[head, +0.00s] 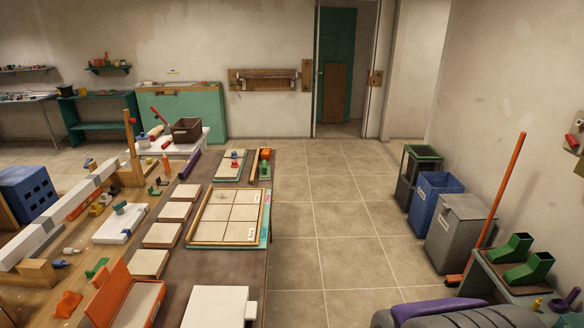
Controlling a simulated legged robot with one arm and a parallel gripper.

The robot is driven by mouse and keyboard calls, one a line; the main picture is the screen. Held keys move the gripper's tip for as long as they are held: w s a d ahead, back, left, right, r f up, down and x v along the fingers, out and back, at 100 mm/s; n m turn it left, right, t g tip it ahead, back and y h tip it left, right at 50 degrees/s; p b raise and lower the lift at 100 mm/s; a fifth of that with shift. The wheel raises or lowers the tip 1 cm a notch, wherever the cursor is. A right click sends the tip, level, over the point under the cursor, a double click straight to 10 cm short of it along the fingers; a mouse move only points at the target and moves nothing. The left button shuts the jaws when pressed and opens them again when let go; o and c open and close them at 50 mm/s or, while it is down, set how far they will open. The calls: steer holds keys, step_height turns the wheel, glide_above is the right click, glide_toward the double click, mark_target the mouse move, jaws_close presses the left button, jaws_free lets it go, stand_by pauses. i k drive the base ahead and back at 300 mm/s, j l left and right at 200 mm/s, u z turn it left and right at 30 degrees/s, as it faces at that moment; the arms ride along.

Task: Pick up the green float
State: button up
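I cannot tell for certain which thing is the green float. A small green piece (265,169) stands on a narrow board at the far right end of the workbench, beside an orange piece. Another flat green piece (97,268) lies on the wooden bench top at the near left. Both are small in the head view, and their shapes are hard to make out. My gripper does not show in this view, and I see nothing held.
The long workbench (190,282) fills the left, carrying pale tiles and a framed panel (228,215). Tiled floor (325,215) is clear to its right. Bins (458,228), an orange-handled broom (502,190) and green boots (530,268) line the right side.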

mark_target(265, 169)
steer(key=i+l+z, duration=0.1)
steer(key=i+l, duration=1.2)
steer(key=i, duration=0.2)
steer(key=i+j, duration=0.1)
steer(key=i, duration=0.3)
steer(key=i+j+z, duration=0.1)
steer(key=i, duration=0.35)
steer(key=i+j, duration=0.2)
steer(key=i, duration=0.2)
steer(key=i+j+z, duration=0.1)
steer(key=i, duration=0.35)
steer(key=i+j, duration=0.15)
steer(key=j, duration=0.15)
steer(key=i+j, duration=0.1)
steer(key=j, duration=0.15)
steer(key=i+j, duration=0.15)
steer(key=j, duration=0.15)
